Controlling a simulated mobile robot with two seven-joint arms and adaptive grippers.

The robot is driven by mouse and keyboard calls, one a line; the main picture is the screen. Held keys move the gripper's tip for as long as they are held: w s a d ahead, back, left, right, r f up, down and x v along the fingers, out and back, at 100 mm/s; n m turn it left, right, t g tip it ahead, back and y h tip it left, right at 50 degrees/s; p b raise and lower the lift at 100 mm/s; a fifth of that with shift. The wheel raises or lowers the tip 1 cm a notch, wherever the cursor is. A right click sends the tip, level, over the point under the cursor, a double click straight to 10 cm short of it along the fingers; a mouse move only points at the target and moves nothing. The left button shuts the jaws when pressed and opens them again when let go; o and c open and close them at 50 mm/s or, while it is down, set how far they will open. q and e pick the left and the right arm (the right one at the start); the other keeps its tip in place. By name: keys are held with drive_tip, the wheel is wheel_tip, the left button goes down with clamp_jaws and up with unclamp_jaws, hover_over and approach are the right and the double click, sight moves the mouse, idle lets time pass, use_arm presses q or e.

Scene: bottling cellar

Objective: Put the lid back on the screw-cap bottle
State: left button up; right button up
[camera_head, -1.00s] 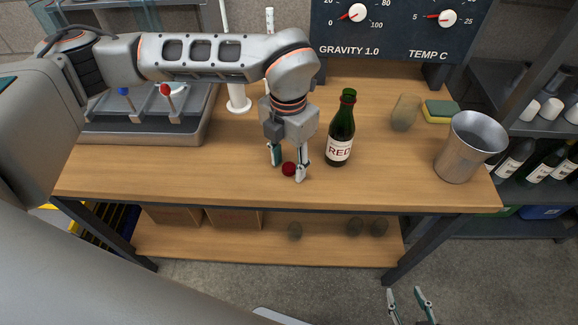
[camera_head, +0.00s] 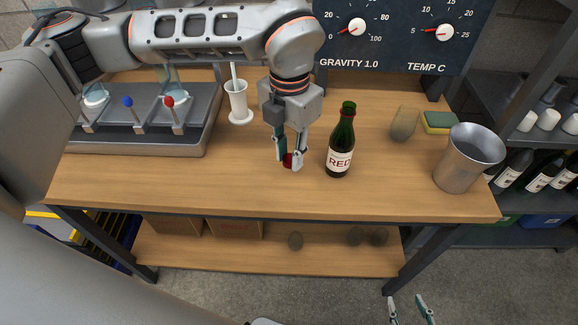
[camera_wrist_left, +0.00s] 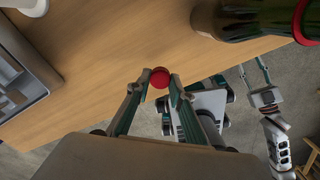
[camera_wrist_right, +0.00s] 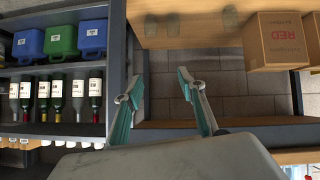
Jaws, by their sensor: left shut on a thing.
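The screw-cap bottle (camera_head: 341,142) is dark green with a red-lettered label and stands upright on the bench. Its neck top looks green in the head view. The red lid (camera_head: 288,160) is between the fingertips of my left gripper (camera_head: 290,164), which is shut on it, left of the bottle and close to the bench top. The lid also shows in the left wrist view (camera_wrist_left: 160,78), with the bottle (camera_wrist_left: 245,20) at upper right. My right gripper (camera_wrist_right: 165,95) is open and empty, low in front of the bench; its fingers show at the head view's bottom edge (camera_head: 409,311).
A grey tray with levers (camera_head: 150,145) is at left, beside a white cylinder holder (camera_head: 238,104). The bench front is clear.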

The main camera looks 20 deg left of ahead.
sight(290, 159)
use_arm(q)
wheel_tip(290, 159, up, 13)
drive_tip(key=p, duration=0.1)
drive_tip(key=shift+r, duration=0.15)
use_arm(e)
drive_tip(key=shift+s+a+r, duration=0.2)
drive_tip(key=shift+s+r, duration=0.1)
drive_tip(key=shift+w, duration=0.1)
